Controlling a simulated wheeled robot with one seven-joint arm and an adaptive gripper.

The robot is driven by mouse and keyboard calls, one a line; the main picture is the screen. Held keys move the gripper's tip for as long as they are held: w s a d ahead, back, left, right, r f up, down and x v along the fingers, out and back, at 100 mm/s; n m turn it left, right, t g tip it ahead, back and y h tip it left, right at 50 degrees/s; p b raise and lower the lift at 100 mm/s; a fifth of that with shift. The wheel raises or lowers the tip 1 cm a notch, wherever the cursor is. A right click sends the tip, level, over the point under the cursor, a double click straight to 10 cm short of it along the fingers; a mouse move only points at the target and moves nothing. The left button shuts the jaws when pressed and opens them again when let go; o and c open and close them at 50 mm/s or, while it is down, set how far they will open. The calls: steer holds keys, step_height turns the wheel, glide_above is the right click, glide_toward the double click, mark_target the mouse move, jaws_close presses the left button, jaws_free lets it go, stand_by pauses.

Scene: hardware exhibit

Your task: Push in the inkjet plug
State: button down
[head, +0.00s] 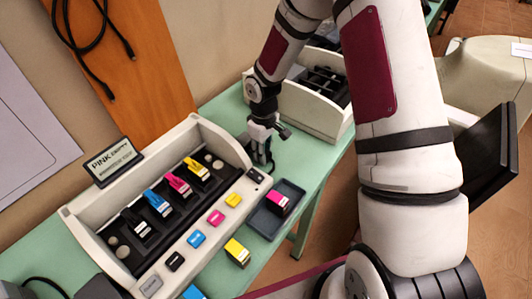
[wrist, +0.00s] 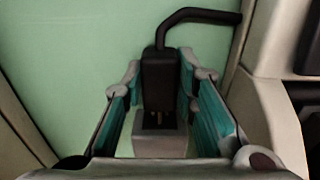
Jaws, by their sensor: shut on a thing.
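My gripper (head: 262,148) is low over the green table, between the right end of the inkjet exhibit (head: 222,138) and a second off-white unit. In the wrist view my gripper (wrist: 162,82) has its teal pads on either side of a black plug (wrist: 160,72) and is shut on it. A black cable bends away from the plug's far end to the right. A pale grey block (wrist: 160,143) sits at the plug's near end, with small gold-coloured pins showing between them. In the head view my gripper largely hides the plug.
The exhibit holds several coloured cartridges, with coloured buttons along its front. A dark tray (head: 276,208) with a magenta-labelled cartridge (head: 277,202) is at the table's front edge. A loose yellow cartridge (head: 237,252) stands nearby. The second off-white unit (head: 310,112) stands behind my gripper on the right.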

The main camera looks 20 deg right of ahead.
steer(key=shift+w+a+f+b, duration=0.1)
steer(key=shift+w+a+b, duration=0.2)
steer(key=shift+w, duration=0.25)
steer(key=shift+w+a+b, duration=0.15)
steer(key=shift+w+a, duration=0.25)
steer(key=shift+w, duration=0.1)
steer(key=c, duration=1.3)
jaws_free()
steer(key=shift+w, duration=0.1)
step_height(320, 180, up, 12)
steer(key=shift+r, duration=0.1)
